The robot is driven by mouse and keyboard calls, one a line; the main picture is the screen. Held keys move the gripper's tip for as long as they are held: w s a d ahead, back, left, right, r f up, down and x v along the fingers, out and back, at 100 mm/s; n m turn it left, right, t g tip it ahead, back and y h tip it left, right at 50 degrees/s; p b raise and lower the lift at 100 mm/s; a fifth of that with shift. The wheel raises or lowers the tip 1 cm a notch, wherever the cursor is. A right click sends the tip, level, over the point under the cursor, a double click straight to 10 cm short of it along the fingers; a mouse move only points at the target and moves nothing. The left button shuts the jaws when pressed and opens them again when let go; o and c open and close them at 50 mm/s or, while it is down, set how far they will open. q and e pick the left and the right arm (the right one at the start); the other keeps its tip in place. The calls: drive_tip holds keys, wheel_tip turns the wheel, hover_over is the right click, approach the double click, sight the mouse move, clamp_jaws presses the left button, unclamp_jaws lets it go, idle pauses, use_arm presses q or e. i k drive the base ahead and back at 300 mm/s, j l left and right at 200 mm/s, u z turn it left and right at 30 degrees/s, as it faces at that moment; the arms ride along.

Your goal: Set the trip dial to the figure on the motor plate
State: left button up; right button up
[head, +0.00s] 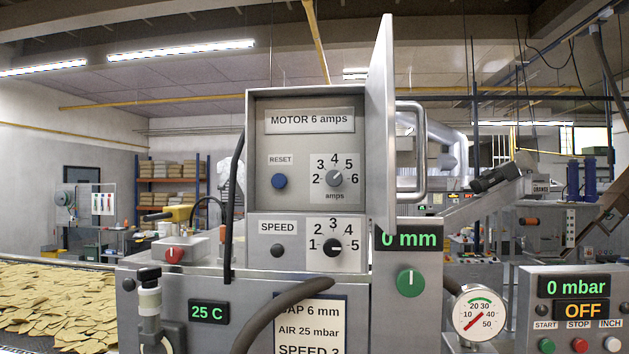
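The motor plate (310,121) reads "MOTOR 6 amps" and sits at the top inside the open steel cabinet (250,200). A blue RESET button (279,181) is left of the dial. Neither of my grippers is in view, and nothing covers the dial.
The cabinet door (382,120) stands open on the right, with a bar handle (420,150). Below are a SPEED dial (332,248) and a green knob (410,282) under a "0 mm" display. A grey hose (285,300) curves across the front. Chips (55,300) lie at the left.

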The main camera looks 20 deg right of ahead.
sight(333, 178)
drive_tip(key=l+z, duration=0.3)
drive_tip(key=l, duration=0.55)
drive_tip(key=i+j, duration=0.1)
drive_tip(key=j, duration=0.15)
drive_tip(key=i+j, duration=0.1)
drive_tip(key=j, duration=0.15)
drive_tip(key=i+j+z, duration=0.25)
drive_tip(key=j, duration=0.45)
drive_tip(key=i+j+z, duration=0.1)
drive_tip(key=j+z, duration=0.15)
drive_tip(key=j, duration=0.5)
drive_tip(key=i+j+z, duration=0.1)
drive_tip(key=j+z, duration=0.15)
drive_tip(key=j, duration=0.5)
